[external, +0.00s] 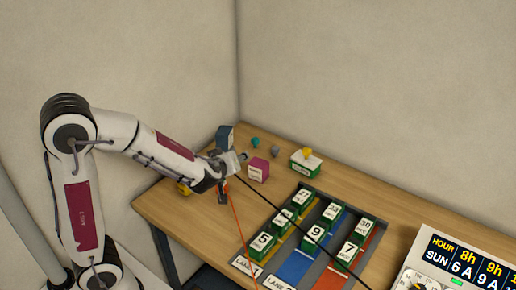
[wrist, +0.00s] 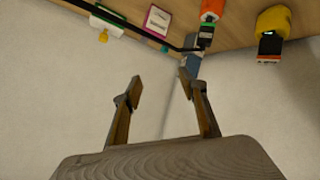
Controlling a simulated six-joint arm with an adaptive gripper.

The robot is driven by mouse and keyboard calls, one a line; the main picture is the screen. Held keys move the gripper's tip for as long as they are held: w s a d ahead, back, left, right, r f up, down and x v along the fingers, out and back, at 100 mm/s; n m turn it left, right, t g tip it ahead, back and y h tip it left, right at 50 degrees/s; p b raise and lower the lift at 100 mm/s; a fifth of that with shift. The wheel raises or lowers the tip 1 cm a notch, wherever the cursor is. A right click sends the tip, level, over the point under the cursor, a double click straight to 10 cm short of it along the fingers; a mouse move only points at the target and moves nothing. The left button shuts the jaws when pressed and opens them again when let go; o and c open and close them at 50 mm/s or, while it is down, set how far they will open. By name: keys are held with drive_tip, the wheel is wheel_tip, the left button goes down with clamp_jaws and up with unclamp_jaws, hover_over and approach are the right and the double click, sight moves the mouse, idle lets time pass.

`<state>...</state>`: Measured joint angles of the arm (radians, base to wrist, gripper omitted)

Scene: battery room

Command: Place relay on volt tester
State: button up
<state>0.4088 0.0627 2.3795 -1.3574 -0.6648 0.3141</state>
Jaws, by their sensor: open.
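My gripper (wrist: 158,85) is open and empty, its two fingers apart with only wall behind them in the wrist view. In the external view my gripper (external: 238,160) is above the back left of the wooden table. No readable label tells which thing is the relay or the volt tester. A pink box (external: 258,169) with a white label stands right of my gripper; it also shows in the wrist view (wrist: 157,20). A yellow device with a dark face (wrist: 272,38) and an orange and black device (wrist: 208,22) are on the table. The arm partly hides both in the external view.
A blue-grey box (external: 225,135) stands behind my gripper. A green and white box with a yellow top (external: 305,162) is further right. Several numbered green blocks (external: 316,235) stand on coloured lanes in front. A black cable (external: 290,210) crosses the external view. The left front tabletop looks clear.

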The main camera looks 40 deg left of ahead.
drive_tip(key=s+d+r+m+h, duration=0.6)
drive_tip(key=s+r+m+h, duration=0.1)
drive_tip(key=s+r+h, duration=0.15)
drive_tip(key=s+a+f+m+g+y, duration=0.1)
drive_tip(key=s+a+f+g+y, duration=0.1)
drive_tip(key=s+a, duration=0.3)
drive_tip(key=s+a+f+m+g+y, duration=0.2)
drive_tip(key=s+a, duration=0.3)
drive_tip(key=s, duration=0.8)
drive_tip(key=shift+s+f+g, duration=0.35)
drive_tip(key=shift+f+g, duration=0.05)
drive_tip(key=shift+g, duration=0.3)
